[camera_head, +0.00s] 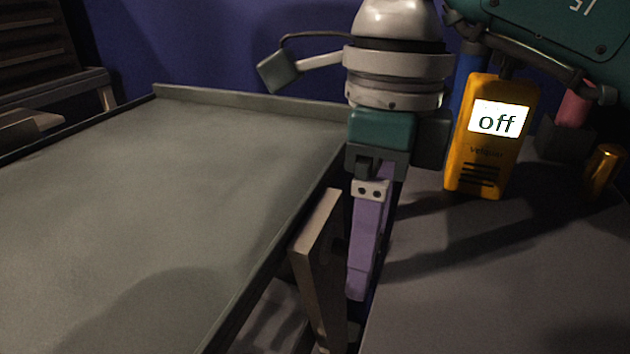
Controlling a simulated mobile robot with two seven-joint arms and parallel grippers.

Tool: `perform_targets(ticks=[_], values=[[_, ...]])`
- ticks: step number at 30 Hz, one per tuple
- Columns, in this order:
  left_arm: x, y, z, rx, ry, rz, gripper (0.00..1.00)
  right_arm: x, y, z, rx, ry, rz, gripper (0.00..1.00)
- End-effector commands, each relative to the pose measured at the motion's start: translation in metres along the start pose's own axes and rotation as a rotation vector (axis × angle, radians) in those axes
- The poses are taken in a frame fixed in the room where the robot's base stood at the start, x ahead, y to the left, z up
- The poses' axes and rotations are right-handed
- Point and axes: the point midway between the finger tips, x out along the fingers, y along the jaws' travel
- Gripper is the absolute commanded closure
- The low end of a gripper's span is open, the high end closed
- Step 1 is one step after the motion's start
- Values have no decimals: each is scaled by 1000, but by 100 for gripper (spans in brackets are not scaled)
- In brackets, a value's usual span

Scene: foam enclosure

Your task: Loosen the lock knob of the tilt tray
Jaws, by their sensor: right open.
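The tilt tray (160,200) is a wide grey tray with a low raised rim, filling the left and middle. An upright tan-grey bar (318,262) stands by its right edge. I cannot make out the lock knob clearly; a dark patch on the right side of the bar, partly behind my fingers, may be part of it. My right gripper (364,285) points down just right of the bar, with purple fingers. It is open; one finger mostly hides the other. I cannot tell whether it touches anything. My left gripper is not in view.
A yellow meter (487,172) reading "off" stands right of my gripper on a dark grey surface (500,275). The surface in front of the meter is clear.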

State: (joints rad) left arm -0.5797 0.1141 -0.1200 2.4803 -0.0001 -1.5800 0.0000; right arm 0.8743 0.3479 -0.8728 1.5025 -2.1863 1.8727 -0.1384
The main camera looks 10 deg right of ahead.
Motion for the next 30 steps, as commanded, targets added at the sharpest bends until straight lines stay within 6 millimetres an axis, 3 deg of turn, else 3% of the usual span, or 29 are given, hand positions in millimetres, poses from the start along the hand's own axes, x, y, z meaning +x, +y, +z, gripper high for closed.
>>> perform_targets(ticks=[6, 27, 30], values=[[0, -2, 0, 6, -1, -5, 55, 0, 0, 0, 0, -1, 0, 19], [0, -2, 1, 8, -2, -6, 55, 0, 0, 0, 0, -1, 0, 97], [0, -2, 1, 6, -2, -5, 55, 0, 0, 0, 0, -1, 0, 100]])
